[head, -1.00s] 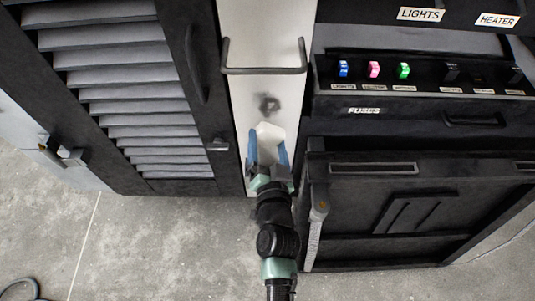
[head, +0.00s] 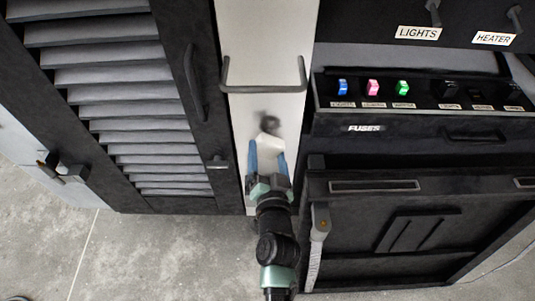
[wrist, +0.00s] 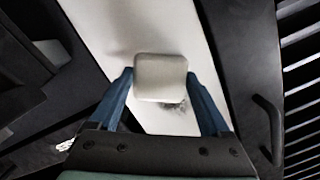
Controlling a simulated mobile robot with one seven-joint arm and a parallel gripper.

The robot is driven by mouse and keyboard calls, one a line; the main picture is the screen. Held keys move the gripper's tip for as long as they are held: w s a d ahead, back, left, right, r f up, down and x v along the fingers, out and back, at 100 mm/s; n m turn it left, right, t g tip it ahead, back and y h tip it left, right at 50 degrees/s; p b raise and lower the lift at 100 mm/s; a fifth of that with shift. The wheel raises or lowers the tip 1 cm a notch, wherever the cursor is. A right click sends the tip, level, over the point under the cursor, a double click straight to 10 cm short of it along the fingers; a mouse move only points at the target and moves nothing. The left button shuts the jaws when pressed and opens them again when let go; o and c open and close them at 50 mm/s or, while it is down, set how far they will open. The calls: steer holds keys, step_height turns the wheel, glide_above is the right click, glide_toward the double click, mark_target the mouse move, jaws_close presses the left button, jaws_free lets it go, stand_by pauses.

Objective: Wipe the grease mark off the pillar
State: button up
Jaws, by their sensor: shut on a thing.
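The white pillar (head: 238,60) stands upright between the louvred door and the dark cabinet. A dark grey grease mark (head: 267,118) shows on it below the bar handle; its lower part is hidden behind the pad in the head view. In the wrist view the mark (wrist: 178,104) shows partly below the pad. My gripper (head: 267,158) is shut on a whitish block-like pad (wrist: 160,78), with one blue finger on each side. The pad is in front of the pillar, just below the mark in the head view. I cannot tell whether it touches the pillar.
A dark bar handle (head: 262,88) juts out across the pillar above the mark. The louvred door (head: 130,118) stands at left. At right are the fuse drawer (head: 420,105) and a dark lower cabinet (head: 400,235). A grey lever (head: 319,225) stands right of my arm.

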mark_target(267, 141)
steer(key=shift+w+b, duration=0.45)
steer(key=shift+w, duration=0.45)
steer(key=shift+r, duration=0.1)
step_height(267, 141, up, 3)
steer(key=p, duration=0.3)
steer(key=shift+s+r, duration=0.1)
steer(key=shift+r, duration=0.05)
steer(key=shift+r+p, duration=3.05)
steer(key=shift+r, duration=0.35)
step_height(267, 141, down, 11)
steer(key=b, duration=1.1)
steer(key=shift+r, duration=0.2)
steer(key=shift+r, duration=0.15)
steer(key=shift+s+p, duration=0.9)
steer(key=shift+s, duration=1.95)
